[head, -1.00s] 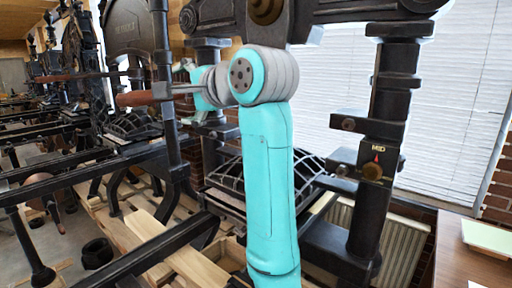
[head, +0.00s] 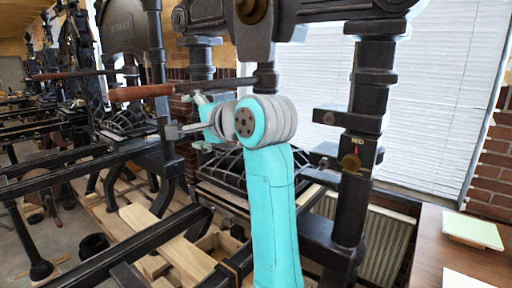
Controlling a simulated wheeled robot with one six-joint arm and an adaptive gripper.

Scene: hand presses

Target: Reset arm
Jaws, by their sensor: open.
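My turquoise and grey arm rises from the bottom middle of the head view, its elbow bent to the left. My gripper (head: 178,130) is small and partly hidden behind the wrist, pointing left. It looks open, and I see nothing held in it. The press's lever has a red-brown wooden handle (head: 141,93) on a dark bar (head: 215,86) that runs right toward the press. The gripper is just below and right of the handle, apart from it as far as I can tell.
The black press frame (head: 367,95) stands behind my arm, with a curved ribbed part (head: 225,168) lower down. A black rail (head: 130,255) and wooden beams (head: 160,235) lie at lower left. A wooden table (head: 435,250) with papers stands at right. More presses line the left.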

